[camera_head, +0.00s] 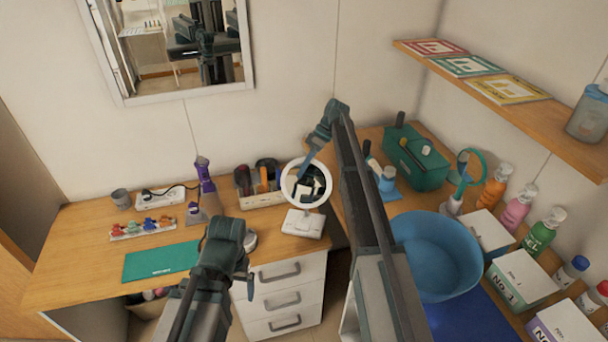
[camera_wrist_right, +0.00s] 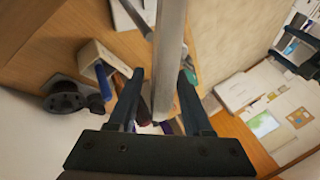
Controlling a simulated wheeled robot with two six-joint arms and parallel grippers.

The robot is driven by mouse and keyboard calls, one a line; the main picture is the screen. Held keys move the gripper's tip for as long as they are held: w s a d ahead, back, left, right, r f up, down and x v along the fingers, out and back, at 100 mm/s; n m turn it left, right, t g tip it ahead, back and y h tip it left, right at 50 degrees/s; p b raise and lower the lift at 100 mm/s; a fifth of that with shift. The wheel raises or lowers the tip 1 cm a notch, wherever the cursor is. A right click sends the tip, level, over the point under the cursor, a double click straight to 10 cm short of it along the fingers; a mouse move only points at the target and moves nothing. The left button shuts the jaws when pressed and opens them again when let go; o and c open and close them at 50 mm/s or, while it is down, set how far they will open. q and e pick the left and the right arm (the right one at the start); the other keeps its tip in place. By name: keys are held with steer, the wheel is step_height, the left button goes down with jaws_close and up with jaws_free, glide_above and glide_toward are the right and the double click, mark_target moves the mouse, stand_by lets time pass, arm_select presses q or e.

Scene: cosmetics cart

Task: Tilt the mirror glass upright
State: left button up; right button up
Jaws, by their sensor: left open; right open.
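The round mirror with a white rim (camera_head: 326,192) stands on a white base (camera_head: 303,224) at the right end of the left desk. Its glass (camera_head: 303,186) faces the head camera; the exact tilt is hard to judge. In the right wrist view, a pale grey bar, apparently the mirror's rim seen edge-on (camera_wrist_right: 170,45), runs between the open fingers of the right gripper (camera_wrist_right: 160,88). Contact cannot be made out. My left gripper (camera_head: 248,284) is open and empty, low in front of the desk, away from the mirror.
A brush organizer (camera_head: 262,199) stands just left of the mirror. A purple hair tool (camera_head: 205,176) is further left, and a green mat (camera_head: 161,262) lies on the desk. A blue basin (camera_head: 436,256) and bottles occupy the right counter. A wall mirror (camera_head: 177,48) hangs above.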

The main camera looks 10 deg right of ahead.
jaws_close()
stand_by(1.4)
